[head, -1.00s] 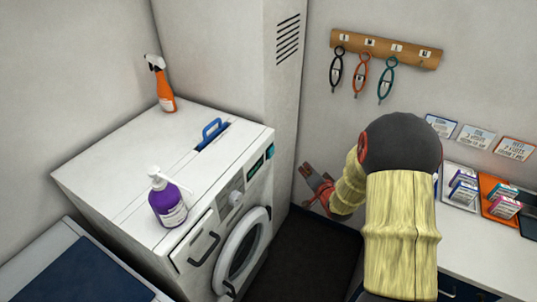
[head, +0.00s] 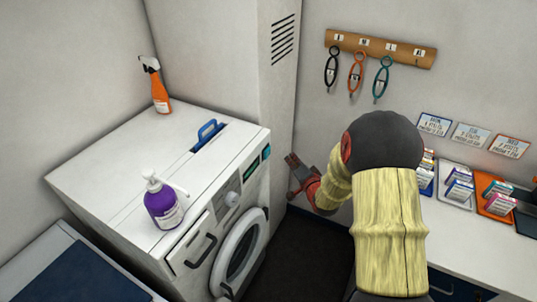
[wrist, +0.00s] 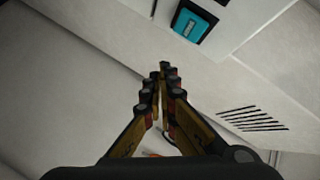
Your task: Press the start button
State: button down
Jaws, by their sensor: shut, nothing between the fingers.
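The washing machine (head: 190,235) stands at the left with its control panel facing right. The start button, a teal square with small lettering, is at the panel's right end (head: 266,152). It shows larger at the top of the wrist view (wrist: 194,24). My gripper (head: 290,160) is shut and empty, in front of the machine's right end and apart from the panel. In the wrist view the closed fingertips (wrist: 163,68) are below the button and a little left of it. The gap in depth is hard to judge.
A purple pump bottle (head: 163,205) and an orange spray bottle (head: 158,88) stand on the machine top, with a blue handle (head: 209,131) between them. A vented column (head: 281,75) rises behind the panel. A counter with small boxes (head: 458,187) is at the right.

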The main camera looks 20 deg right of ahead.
jog(key=shift+w+a+b, duration=0.25)
jog(key=shift+w+a, duration=0.6)
jog(key=shift+w, duration=0.25)
jog(key=shift+w+a+b, duration=0.2)
jog(key=shift+w+a, duration=0.65)
jog(key=shift+w, duration=0.25)
jog(key=shift+w+a, duration=0.1)
jog(key=shift+w+a, duration=0.15)
jog(key=shift+w, duration=0.1)
jog(key=shift+w+a+b, duration=0.35)
jog(key=shift+w+b, duration=0.05)
jog(key=shift+b, duration=0.05)
dwell(0.7)
jog(key=shift+s+d, duration=0.6)
jog(key=shift+s, duration=0.15)
jog(key=shift+s+d, duration=0.8)
jog(key=shift+s, duration=0.2)
jog(key=shift+s+d, duration=0.75)
jog(key=shift+s, duration=0.25)
